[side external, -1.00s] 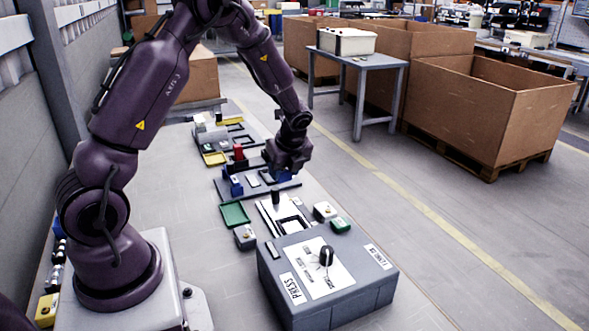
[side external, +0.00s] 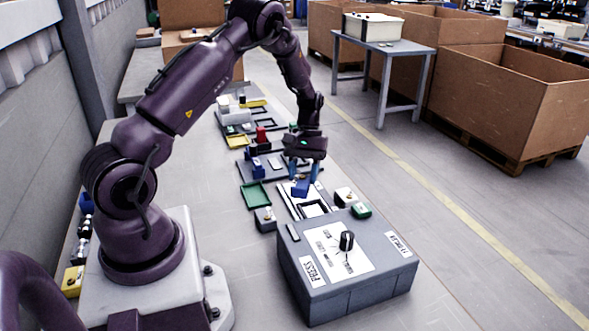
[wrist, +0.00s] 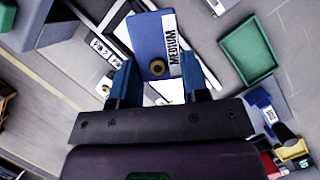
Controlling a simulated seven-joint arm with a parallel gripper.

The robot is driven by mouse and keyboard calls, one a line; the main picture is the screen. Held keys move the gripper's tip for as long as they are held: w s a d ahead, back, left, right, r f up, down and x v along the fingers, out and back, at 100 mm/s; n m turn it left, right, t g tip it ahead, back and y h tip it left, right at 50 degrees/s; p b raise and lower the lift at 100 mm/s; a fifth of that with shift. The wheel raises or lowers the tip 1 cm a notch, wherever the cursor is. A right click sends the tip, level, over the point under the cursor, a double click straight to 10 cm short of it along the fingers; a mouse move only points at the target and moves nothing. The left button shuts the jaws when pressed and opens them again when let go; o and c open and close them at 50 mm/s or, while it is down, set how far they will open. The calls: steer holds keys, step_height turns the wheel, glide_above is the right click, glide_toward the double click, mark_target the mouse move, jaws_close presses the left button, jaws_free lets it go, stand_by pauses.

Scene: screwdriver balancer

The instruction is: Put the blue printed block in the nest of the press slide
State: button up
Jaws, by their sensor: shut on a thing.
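The blue printed block (wrist: 150,38) is marked MEDIUM and has a round brass-coloured part on its face. My gripper (wrist: 158,62) is shut on it, with a blue finger on each side. In the side view the block (side external: 300,188) hangs below my gripper (side external: 302,176), over the far part of the white press slide (side external: 290,194). The slide's dark-framed nest (side external: 314,208) lies just nearer the camera. I see no block in the nest. The wrist view shows part of the slide (wrist: 122,30) behind the block, which hides much of it.
The grey press box (side external: 345,262) with a black knob stands in front of the slide. Small button boxes (side external: 265,218) (side external: 345,197) flank the slide. A green tray (side external: 254,195) lies to its left. Another blue block (side external: 257,164) and coloured parts stand farther back.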

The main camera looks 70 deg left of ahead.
steer(key=n, duration=0.1)
steer(key=w+n+t, duration=0.1)
steer(key=n, duration=0.1)
steer(key=d+n, duration=0.1)
steer(key=shift+w+d+r+t+h, duration=0.1)
steer(key=shift+w+r+t+h, duration=0.05)
steer(key=shift+r+t+h, duration=0.2)
steer(key=shift+w+d+f+n+t, duration=0.15)
steer(key=shift+f+n, duration=0.3)
steer(key=shift+f, duration=0.6)
steer(key=shift+s+f+n+t, duration=0.15)
steer(key=shift+f+n, duration=0.35)
steer(key=shift+f, duration=0.6)
steer(key=shift+w+d+f+n+t, duration=0.15)
steer(key=shift+f+n, duration=0.3)
steer(key=shift+f, duration=0.6)
steer(key=o, duration=1.1)
